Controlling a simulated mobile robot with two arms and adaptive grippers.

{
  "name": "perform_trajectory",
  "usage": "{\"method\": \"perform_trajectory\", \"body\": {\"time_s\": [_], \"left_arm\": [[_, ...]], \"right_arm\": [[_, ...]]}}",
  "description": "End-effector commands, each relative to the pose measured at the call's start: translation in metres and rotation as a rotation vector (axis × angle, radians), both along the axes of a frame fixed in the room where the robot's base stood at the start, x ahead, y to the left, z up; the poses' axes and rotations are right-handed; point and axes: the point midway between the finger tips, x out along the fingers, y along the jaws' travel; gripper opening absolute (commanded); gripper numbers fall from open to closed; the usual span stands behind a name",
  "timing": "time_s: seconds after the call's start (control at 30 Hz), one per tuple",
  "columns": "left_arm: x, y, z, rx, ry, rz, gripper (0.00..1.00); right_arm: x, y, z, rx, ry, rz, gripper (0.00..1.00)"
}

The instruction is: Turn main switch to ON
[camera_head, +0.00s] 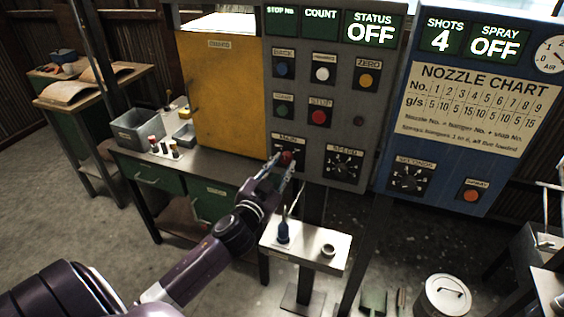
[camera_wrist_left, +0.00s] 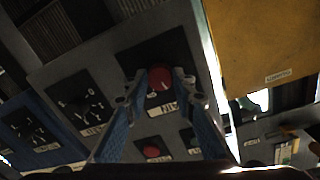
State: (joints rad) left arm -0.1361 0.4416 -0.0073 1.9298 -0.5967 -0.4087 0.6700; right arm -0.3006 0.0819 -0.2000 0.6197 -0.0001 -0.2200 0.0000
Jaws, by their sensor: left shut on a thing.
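The main switch (camera_head: 286,156) is a red knob on a dark plate at the lower left of the grey control panel (camera_head: 345,110). The red knob also shows in the wrist view (camera_wrist_left: 159,78), between the two fingers. My left gripper (camera_head: 282,162) reaches up to the panel from the lower left and is shut on this knob. In the wrist view its fingertips (camera_wrist_left: 155,86) lie on either side of the knob. The fingers partly hide the switch plate and its label in the head view. The status display (camera_head: 371,30) reads OFF. My right gripper is not in view.
The speed dial (camera_head: 343,166) sits right of the switch, with the red stop button (camera_head: 319,117) above. A yellow cabinet (camera_head: 218,90) stands left of the panel. A small stand (camera_head: 305,247) with a blue-handled tool is below. A blue spray panel (camera_head: 470,165) is at right.

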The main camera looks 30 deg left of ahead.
Motion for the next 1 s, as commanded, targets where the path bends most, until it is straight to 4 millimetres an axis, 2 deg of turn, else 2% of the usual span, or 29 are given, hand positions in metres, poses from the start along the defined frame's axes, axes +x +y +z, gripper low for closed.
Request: {"method": "perform_trajectory", "body": {"time_s": [0.5, 1.0], "left_arm": [[0.000, 0.000, 0.003, 0.479, 0.115, -0.001, 0.00], [0.000, 0.000, 0.003, 0.877, 0.210, 0.000, 0.00]], "right_arm": [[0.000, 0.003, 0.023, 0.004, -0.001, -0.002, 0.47], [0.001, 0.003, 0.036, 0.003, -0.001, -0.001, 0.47]]}}
